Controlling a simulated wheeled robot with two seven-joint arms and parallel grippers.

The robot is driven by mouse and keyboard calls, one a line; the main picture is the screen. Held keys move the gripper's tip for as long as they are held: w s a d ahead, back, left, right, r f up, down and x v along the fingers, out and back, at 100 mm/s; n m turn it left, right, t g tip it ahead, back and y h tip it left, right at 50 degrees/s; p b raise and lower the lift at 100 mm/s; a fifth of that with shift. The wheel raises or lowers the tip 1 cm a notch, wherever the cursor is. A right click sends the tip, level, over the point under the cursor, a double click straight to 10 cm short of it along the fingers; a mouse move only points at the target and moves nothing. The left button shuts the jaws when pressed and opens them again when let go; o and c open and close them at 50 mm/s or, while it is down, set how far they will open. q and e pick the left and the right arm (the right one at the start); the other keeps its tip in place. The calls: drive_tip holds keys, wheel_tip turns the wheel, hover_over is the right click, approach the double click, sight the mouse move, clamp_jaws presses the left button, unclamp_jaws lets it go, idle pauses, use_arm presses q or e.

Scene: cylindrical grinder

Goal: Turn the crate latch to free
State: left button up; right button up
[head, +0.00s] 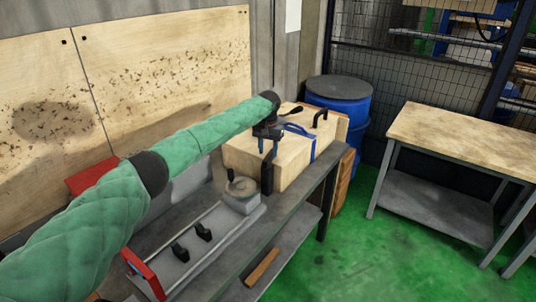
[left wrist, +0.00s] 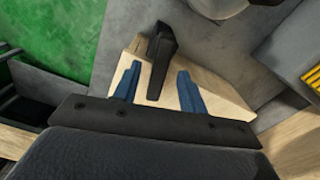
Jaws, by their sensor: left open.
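The wooden crate (head: 297,160) stands on the far end of the grey bench, with a blue band across it. A black upright bar (head: 267,173) is at its near end, and a black lever-like piece (head: 292,110) shows at its back top edge. I cannot tell for sure which is the latch. My left gripper (head: 268,147) points down over the near end of the crate, just above the upright bar. In the left wrist view its blue fingers (left wrist: 160,70) are apart, with a black bar (left wrist: 160,48) showing between and beyond them. My right gripper is out of view.
A black handle (head: 320,118) stands at the crate's far end. A blue drum (head: 340,99) is behind, and a wood-topped table (head: 465,135) stands right across clear green floor.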

sight(268, 156)
use_arm(q)
drive_tip(key=f, duration=0.2)
drive_tip(key=shift+w+f+p, duration=0.25)
drive_tip(key=shift+f+p, duration=0.05)
drive_tip(key=shift+p, duration=0.05)
drive_tip(key=shift+f, duration=0.3)
drive_tip(key=shift+s+f, duration=0.2)
drive_tip(key=shift+f, duration=0.2)
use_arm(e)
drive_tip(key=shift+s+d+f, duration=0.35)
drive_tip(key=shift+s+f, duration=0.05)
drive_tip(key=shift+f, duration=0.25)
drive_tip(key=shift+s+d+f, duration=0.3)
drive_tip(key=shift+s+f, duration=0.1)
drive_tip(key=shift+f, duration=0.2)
use_arm(q)
drive_tip(key=shift+w, duration=0.1)
clamp_jaws()
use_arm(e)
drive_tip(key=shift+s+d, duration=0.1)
